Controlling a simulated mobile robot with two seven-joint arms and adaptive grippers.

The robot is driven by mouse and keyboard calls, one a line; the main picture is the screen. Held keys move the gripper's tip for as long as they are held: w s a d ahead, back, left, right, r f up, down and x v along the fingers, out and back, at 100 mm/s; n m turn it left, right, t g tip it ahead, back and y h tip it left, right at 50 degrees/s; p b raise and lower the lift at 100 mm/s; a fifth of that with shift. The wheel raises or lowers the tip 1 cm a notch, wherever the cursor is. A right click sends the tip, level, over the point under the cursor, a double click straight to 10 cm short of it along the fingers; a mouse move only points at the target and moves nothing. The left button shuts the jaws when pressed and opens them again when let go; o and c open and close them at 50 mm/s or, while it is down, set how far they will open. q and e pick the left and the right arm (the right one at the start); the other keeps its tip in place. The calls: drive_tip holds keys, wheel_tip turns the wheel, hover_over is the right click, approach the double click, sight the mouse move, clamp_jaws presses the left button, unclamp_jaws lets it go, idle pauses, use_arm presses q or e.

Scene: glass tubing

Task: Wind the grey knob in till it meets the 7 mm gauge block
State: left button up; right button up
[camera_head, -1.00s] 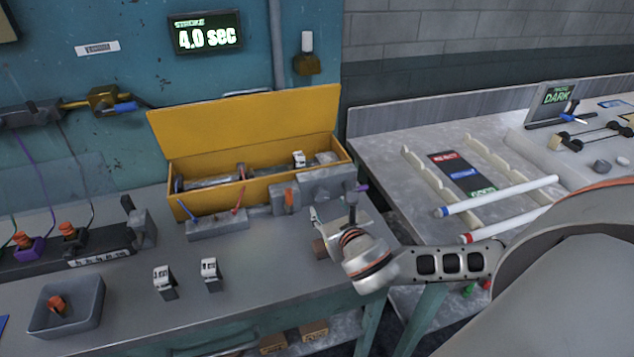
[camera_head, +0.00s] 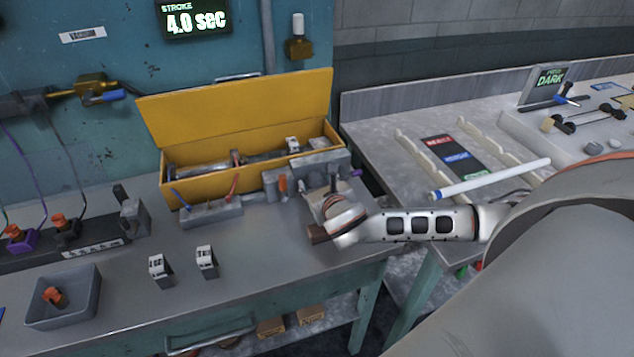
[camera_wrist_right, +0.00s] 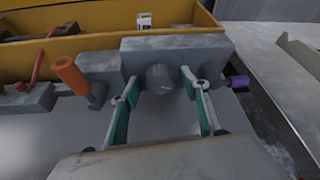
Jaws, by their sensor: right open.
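The grey knob (camera_wrist_right: 160,78) shows in the right wrist view on the front of a grey block (camera_wrist_right: 200,48). My right gripper (camera_wrist_right: 160,82) is open, with one fingertip on each side of the knob; I cannot tell whether either touches it. In the head view the gripper (camera_head: 333,192) is in front of the same block (camera_head: 322,163), and the knob is not clearly visible there. Small white-faced blocks stand on the bench, one left (camera_head: 160,270) and one right (camera_head: 207,262). Their markings are too small to read, so I cannot identify the 7 mm gauge block. My left gripper is out of view.
An orange-handled part (camera_wrist_right: 72,76) stands close left of the knob, and a purple tip (camera_wrist_right: 238,82) sticks out at right. The open yellow box (camera_head: 250,170) is behind. A grey tray (camera_head: 88,310) holds an orange-topped piece. The front middle of the bench is clear.

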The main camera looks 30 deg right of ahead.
drive_tip(key=c, duration=1.1)
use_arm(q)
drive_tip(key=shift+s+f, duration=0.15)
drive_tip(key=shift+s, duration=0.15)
